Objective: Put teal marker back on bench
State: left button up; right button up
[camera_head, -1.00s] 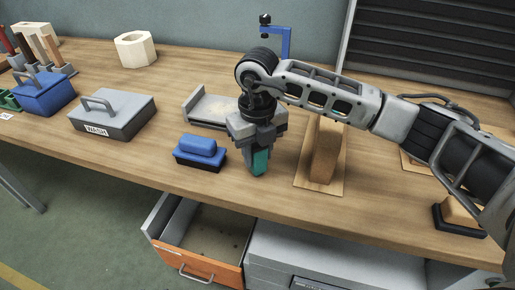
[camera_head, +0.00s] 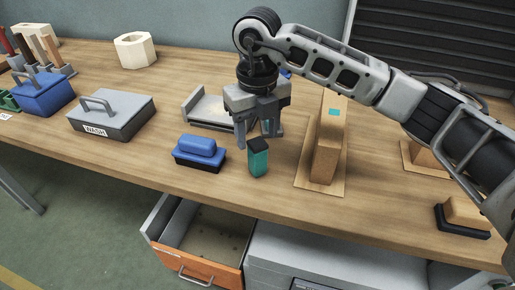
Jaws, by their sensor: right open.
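My right gripper (camera_head: 256,134) is open and empty, fingers pointing down, above and slightly behind the marker. My left gripper is not in view.
A brick (camera_head: 328,138) with a teal mark stands on a board right of the marker. A grey tray (camera_head: 205,106) lies behind. A grey WASH box (camera_head: 112,118) is at left. An open orange-fronted drawer (camera_head: 196,262) sits below the bench edge.

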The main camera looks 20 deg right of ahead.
notch_tip(320, 180, up, 5)
jog(key=shift+f, duration=0.1)
jog(key=shift+r+b, duration=0.3)
jog(key=shift+r, duration=0.4)
